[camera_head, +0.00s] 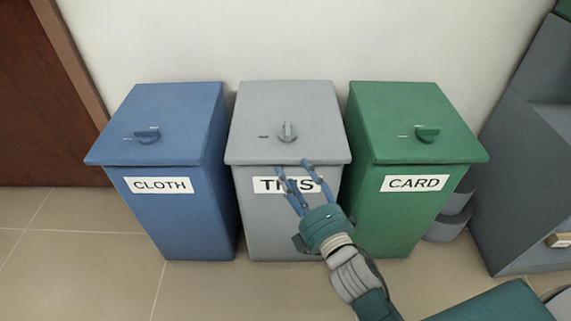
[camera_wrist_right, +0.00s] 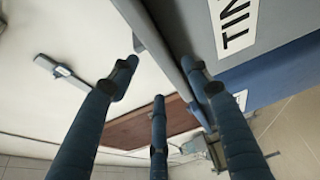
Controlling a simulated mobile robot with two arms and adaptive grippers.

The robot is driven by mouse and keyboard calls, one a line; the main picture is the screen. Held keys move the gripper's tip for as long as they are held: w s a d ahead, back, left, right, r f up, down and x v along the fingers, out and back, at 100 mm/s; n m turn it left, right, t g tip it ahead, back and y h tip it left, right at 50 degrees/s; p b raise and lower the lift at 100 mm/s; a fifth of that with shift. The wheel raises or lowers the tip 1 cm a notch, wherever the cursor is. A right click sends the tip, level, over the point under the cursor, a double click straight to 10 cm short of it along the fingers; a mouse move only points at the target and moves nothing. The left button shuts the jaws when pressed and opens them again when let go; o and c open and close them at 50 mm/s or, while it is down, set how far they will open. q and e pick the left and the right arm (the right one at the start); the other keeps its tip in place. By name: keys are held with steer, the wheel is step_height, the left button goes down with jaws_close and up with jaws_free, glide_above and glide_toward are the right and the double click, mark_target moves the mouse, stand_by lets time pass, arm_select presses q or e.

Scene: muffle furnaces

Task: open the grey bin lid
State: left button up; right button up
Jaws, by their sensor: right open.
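The grey bin (camera_head: 248,215) stands in the middle of three bins. Its grey lid (camera_head: 285,98) lies closed on top, with a small knob (camera_head: 288,132) near the lid's front half. A white label, partly hidden by my fingers, is on its front; "TIN" reads in the right wrist view (camera_wrist_right: 233,25). My right gripper (camera_head: 292,170) is open and empty, its fingers spread at the front of the grey bin, just by the lid's front edge. Whether the fingertips touch the lid or bin I cannot tell. My left gripper is not in view.
A blue bin (camera_head: 190,215) labelled CLOTH stands close on the left, a green bin (camera_head: 395,225) labelled CARD close on the right. Both lids are closed. A white wall (camera_head: 300,40) is behind. A dark grey cabinet (camera_head: 520,190) is at far right. Tiled floor (camera_head: 90,250) is clear at front left.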

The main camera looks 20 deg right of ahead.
mark_target(285, 161)
steer(key=w, duration=0.5)
steer(key=shift+w+a, duration=0.35)
jaws_close()
